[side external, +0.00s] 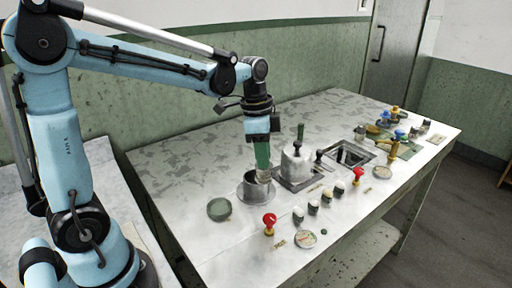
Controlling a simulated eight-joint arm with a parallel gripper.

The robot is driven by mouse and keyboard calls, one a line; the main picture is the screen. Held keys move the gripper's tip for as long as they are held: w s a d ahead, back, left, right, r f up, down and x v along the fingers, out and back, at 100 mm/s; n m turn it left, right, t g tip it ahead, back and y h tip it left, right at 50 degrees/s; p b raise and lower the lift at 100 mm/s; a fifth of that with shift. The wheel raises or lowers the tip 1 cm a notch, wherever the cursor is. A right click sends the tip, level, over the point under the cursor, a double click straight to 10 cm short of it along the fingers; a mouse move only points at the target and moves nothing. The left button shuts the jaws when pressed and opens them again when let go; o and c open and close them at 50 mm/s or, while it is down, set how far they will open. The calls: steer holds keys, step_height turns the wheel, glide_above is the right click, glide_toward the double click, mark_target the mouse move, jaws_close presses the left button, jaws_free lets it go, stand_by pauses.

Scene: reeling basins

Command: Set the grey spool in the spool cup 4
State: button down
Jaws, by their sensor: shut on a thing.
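My gripper (264,168) points down over the round grey metal basin (245,192) near the middle of the table. It is shut on a small pale grey thing (264,176), which looks like the grey spool. The thing is at the right side of the basin's mouth. I cannot tell whether it is above the rim, inside it or in front of it. Several small dark-and-pale spool-like pieces (313,207) stand in a row to the right of the basin, along the table's front. No cup shows a readable number, so I cannot tell which is spool cup 4.
A lidded metal pot (296,168) stands close right of my gripper. Beyond it is a square opening (350,155). Red-topped valves (269,219) (358,174) rise near the front. A green dish (219,209) lies left of the basin. The back left of the table (200,150) is clear.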

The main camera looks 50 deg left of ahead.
steer(key=s+d+r, duration=0.2)
steer(key=d+r, duration=0.1)
steer(key=d, duration=0.2)
steer(key=s+a+f+n, duration=0.6)
steer(key=s+a+f, duration=0.2)
steer(key=a, duration=0.2)
steer(key=shift+a+y, duration=0.15)
steer(key=shift+y, duration=0.15)
steer(key=shift+s+f, duration=0.1)
steer(key=shift+f, duration=1.35)
stand_by(2.3)
steer(key=shift+c, duration=2.1)
jaws_free()
step_height(320, 180, up, 7)
